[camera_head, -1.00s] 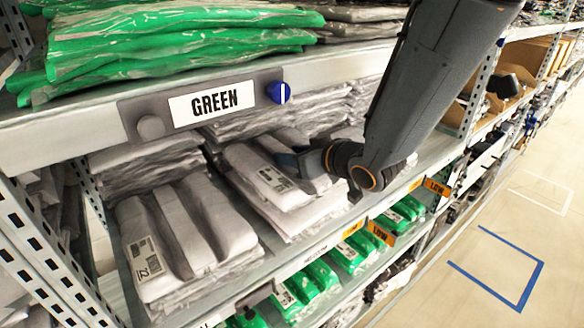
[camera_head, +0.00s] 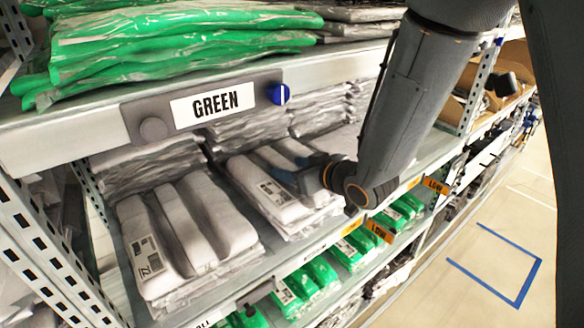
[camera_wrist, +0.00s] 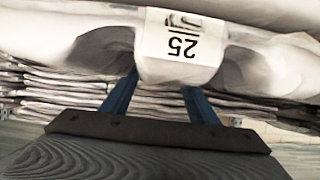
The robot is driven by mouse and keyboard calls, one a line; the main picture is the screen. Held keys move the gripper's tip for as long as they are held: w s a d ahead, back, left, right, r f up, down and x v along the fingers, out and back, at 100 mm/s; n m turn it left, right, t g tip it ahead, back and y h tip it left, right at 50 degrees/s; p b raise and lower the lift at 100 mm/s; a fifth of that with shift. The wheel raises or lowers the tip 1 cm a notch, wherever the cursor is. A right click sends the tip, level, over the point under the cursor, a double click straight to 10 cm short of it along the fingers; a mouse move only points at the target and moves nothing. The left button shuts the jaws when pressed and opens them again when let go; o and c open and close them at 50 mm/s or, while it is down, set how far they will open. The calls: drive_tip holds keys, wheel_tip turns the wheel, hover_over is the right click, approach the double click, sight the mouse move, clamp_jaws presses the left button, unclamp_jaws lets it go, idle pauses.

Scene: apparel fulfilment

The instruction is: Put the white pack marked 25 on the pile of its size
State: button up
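The white pack marked 25 (camera_wrist: 255,50) fills the top of the wrist view, its label upside down. In the head view the pack (camera_head: 262,186) lies over the middle white pile (camera_head: 307,229), its label facing out. My gripper (camera_head: 288,178) reaches in from the right at this pack. In the wrist view its two blue fingers (camera_wrist: 159,92) run up to the pack's middle bulge and appear closed about it. The pack hides the fingertips. I cannot tell whether the pack's underside rests fully on the pile.
Another white pile (camera_head: 192,228) stands on the left of the shelf. Grey-white stacks stand behind. The upper shelf edge with its GREEN sign (camera_head: 212,103) hangs above, bearing green packs (camera_head: 170,45). Green packs (camera_head: 322,272) lie below. An orange LOW tag (camera_head: 381,232) is on the front edge.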

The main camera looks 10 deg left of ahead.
drive_tip(key=shift+r, duration=0.1)
drive_tip(key=shift+d+r, duration=0.1)
drive_tip(key=shift+r, duration=0.05)
drive_tip(key=v, duration=0.9)
drive_tip(key=shift+s+r, duration=0.15)
drive_tip(key=shift+s+d+p, duration=0.1)
drive_tip(key=shift+d+p, duration=0.1)
drive_tip(key=shift+p, duration=0.8)
drive_tip(key=p+v, duration=0.2)
drive_tip(key=p, duration=0.2)
